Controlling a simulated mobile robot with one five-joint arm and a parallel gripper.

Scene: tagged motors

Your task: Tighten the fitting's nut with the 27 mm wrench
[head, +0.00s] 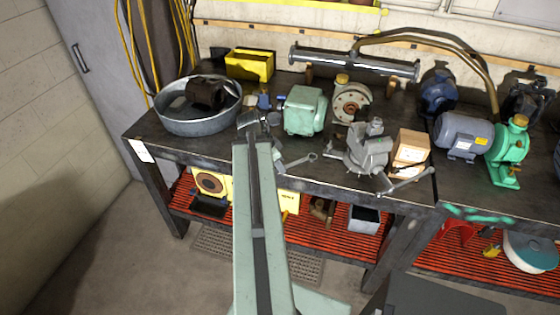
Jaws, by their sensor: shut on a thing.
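My pale green arm reaches up from the bottom of the head view to the workbench. My gripper (277,162) is at the bench's front edge, partly hidden by my arm. It is shut on a grey wrench (298,161), whose open head points right, towards the vise. The size mark on the wrench cannot be read. A grey bench vise (366,155) stands to the right, near the front edge. A small metal fitting (376,127) shows at the top of the vise; its nut is too small to make out. The wrench head is apart from the vise and fitting.
A pale green motor (303,110) and a round flanged pump (350,104) stand behind. A cardboard box (410,147) is right of the vise. A metal tub (190,122) and yellow bin (250,65) are at left. The vise handle (408,181) juts over the front edge.

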